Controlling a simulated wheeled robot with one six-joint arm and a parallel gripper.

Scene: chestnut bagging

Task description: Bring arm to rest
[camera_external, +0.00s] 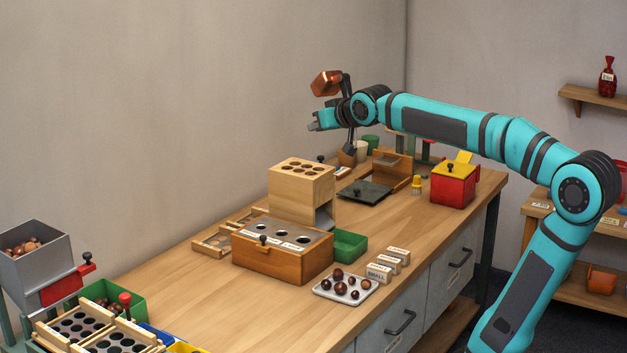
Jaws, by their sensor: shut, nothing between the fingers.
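My arm reaches in from the right and stretches left, high above the far part of the workbench (410,232). My gripper (315,124) is at the arm's left end, small in the picture, shut and empty. It is in the air, clear of the bench top. A copper-coloured block (326,84) shows just above the wrist on a dark bar; I cannot tell whether it is fixed to the arm. A dark upright piece shows below the wrist, and its link to the arm is unclear.
Below stand a wooden box with round holes (302,169), an orange-brown box (283,264), a green tray (349,246) and a red box with yellow lid (454,185). A chestnut tray (345,288) lies in front. A grey hopper (36,264) stands at left.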

